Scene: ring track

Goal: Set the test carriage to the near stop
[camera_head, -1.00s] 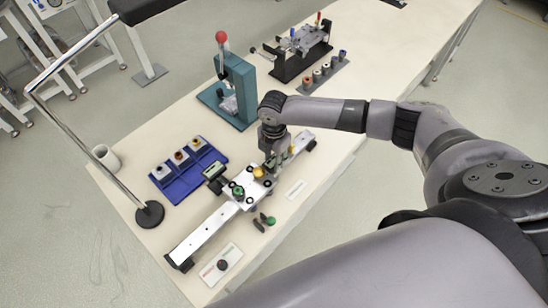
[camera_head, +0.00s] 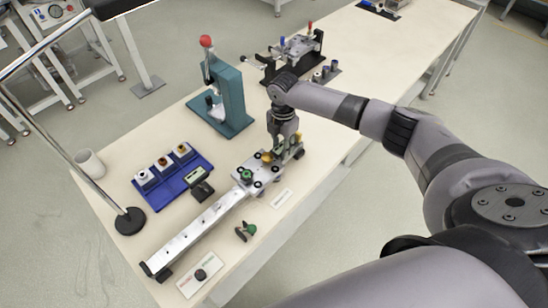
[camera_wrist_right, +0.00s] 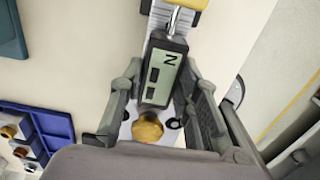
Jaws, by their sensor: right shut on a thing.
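The test carriage (camera_head: 262,169), a pale plate with a green knob, a yellow knob and dark round parts, sits on a long silver track (camera_head: 205,225). It is toward the track's far end. A dark end block (camera_head: 157,272) stands at the track's near end. My right gripper (camera_head: 284,146) is above the far side of the carriage. In the right wrist view its fingers (camera_wrist_right: 163,100) are shut on a grey gauge (camera_wrist_right: 161,68) with an "N" on its display. A metal hook leads from the gauge toward a yellow part. My left gripper is not in view.
A blue tray (camera_head: 181,197) with several cups and a small dark display box (camera_head: 201,188) lie left of the track. A green-and-black piece (camera_head: 246,231) and a card with a black knob (camera_head: 200,276) lie near it. A teal press (camera_head: 230,98) stands behind.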

